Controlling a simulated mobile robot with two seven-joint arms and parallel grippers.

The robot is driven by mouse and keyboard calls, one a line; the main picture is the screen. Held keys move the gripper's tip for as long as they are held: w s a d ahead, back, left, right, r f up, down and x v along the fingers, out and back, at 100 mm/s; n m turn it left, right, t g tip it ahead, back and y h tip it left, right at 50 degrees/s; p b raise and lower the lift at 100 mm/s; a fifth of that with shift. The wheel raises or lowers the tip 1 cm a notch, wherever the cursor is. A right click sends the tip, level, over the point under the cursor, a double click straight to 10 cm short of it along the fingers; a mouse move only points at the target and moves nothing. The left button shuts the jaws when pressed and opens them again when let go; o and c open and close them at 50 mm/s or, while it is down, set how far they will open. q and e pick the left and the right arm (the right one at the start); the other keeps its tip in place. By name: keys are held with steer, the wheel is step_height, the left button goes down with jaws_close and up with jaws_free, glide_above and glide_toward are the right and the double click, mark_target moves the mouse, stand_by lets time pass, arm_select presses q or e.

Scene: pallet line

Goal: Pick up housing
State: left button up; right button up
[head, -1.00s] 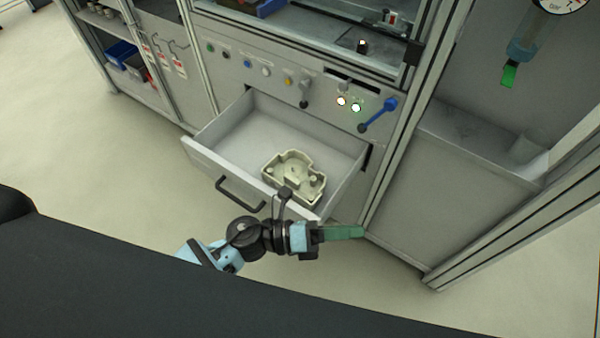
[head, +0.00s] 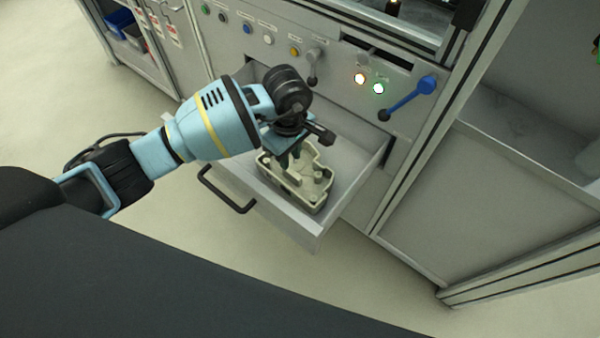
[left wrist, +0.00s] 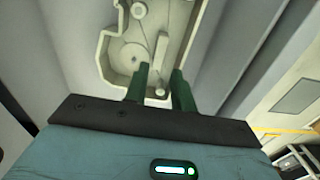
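The housing (head: 313,196) is a pale cream, open-topped casting with inner walls and round bosses. It lies in the open grey drawer (head: 291,219), near its front right part. My left gripper (head: 290,160) points down over the housing and hides its back left part in the head view. In the left wrist view, the green fingers (left wrist: 160,80) stand apart, with a small boss of the housing (left wrist: 113,55) showing between them. I cannot tell whether they touch it. My right gripper is not in view.
The drawer's black handle (head: 226,190) sticks out at the front. Above is a panel with knobs, lit buttons (head: 369,83) and a blue lever (head: 411,97). A grey cabinet (head: 480,190) stands to the right. The floor in front is clear.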

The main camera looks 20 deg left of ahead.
mark_target(292, 172)
arm_select(q)
steer(key=shift+d+f+b, duration=0.15)
steer(key=shift+f+b, duration=0.25)
steer(key=shift+f, duration=3.55)
steer(key=shift+r, duration=0.1)
jaws_close()
